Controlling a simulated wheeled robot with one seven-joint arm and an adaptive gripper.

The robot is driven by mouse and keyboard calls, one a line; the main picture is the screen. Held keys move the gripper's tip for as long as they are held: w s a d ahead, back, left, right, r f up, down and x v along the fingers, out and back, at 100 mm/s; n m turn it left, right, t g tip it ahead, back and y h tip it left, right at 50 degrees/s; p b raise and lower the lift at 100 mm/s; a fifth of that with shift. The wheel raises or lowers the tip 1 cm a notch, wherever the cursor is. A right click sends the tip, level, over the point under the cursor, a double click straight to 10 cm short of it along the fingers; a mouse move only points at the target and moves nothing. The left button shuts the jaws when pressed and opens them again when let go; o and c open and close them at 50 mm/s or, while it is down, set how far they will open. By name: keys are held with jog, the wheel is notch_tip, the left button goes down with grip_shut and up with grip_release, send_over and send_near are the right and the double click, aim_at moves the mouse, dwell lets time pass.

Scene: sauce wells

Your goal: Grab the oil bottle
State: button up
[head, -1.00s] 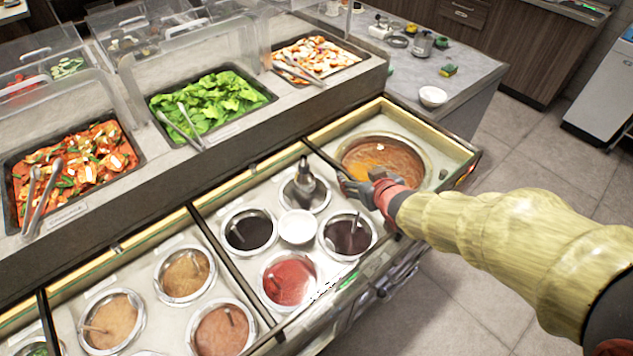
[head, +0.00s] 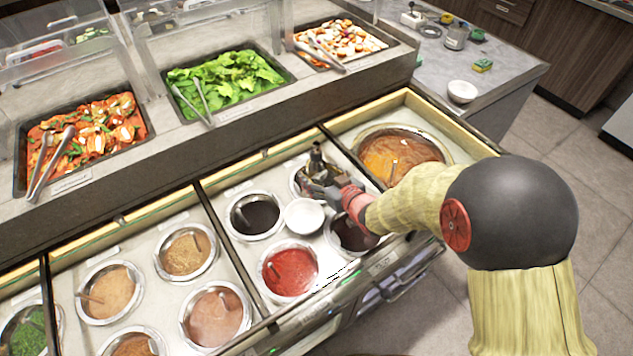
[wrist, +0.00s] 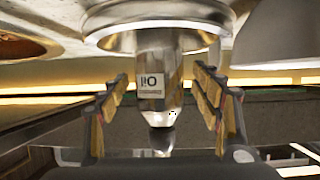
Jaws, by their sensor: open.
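The oil bottle (head: 316,157) stands upright in a round metal well in the sauce counter, its dark top showing above my gripper (head: 325,190). My gripper hides much of its body in the head view. In the wrist view the bottle (wrist: 152,60) appears upside down, with a white label that reads as oil. The open fingers of my gripper (wrist: 160,85) stand on either side of the bottle, with gaps showing between them and it.
A white bowl (head: 304,216) sits just in front, near the red sauce well (head: 289,272) and a dark sauce well (head: 255,217). A large soup pot (head: 400,157) is to the right. Food trays with tongs lie behind, including green leaves (head: 230,82).

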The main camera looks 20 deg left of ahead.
jog(key=shift+x, duration=0.8)
jog(key=shift+r, duration=0.1)
jog(key=shift+c, duration=0.3)
jog(key=c, duration=1.4)
